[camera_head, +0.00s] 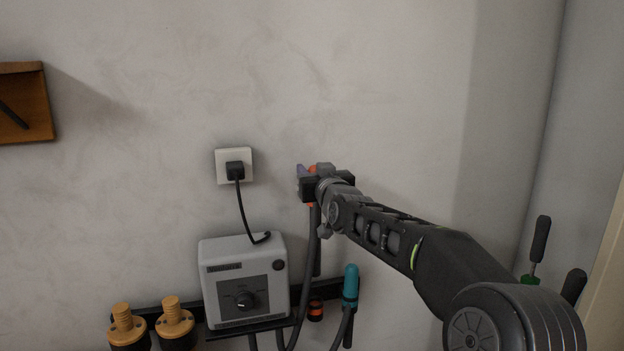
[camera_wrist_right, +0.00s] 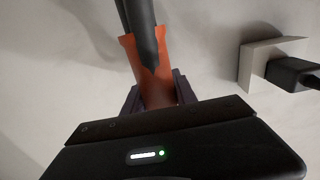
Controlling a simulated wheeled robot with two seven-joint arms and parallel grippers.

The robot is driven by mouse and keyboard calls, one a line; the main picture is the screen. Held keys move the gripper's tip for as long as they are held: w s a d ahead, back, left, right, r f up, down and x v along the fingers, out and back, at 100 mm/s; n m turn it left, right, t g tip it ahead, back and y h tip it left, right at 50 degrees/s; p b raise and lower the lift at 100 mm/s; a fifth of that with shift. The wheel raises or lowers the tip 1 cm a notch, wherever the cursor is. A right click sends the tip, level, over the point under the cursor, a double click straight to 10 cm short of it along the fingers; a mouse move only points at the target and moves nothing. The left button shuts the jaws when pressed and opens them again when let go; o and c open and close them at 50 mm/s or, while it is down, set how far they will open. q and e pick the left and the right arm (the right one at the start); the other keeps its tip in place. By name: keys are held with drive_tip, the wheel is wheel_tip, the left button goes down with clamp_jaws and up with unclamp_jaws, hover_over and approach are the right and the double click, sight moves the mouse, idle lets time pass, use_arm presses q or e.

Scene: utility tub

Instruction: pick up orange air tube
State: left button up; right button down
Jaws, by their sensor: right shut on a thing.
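The orange air tube end (camera_wrist_right: 152,80) is held between the jaws of my right gripper (camera_wrist_right: 158,92) in the right wrist view, with a dark hose (camera_wrist_right: 142,28) running out of it. In the head view, my right gripper (camera_head: 308,172) is raised in front of the wall, right of the wall socket, and only a little orange (camera_head: 312,169) shows between its fingers. My right gripper is shut on the tube. My left gripper is not in view.
A grey box with a dial (camera_head: 244,275) sits on a dark rack, its cord plugged into the wall socket (camera_head: 234,166). A teal handle (camera_head: 350,288) and two yellow-topped fittings (camera_head: 174,318) are on the rack. A wooden shelf (camera_head: 25,102) is at the left. The upper wall is clear.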

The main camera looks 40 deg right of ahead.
idle(0.5)
drive_tip(key=c, duration=1.6)
unclamp_jaws()
clamp_jaws()
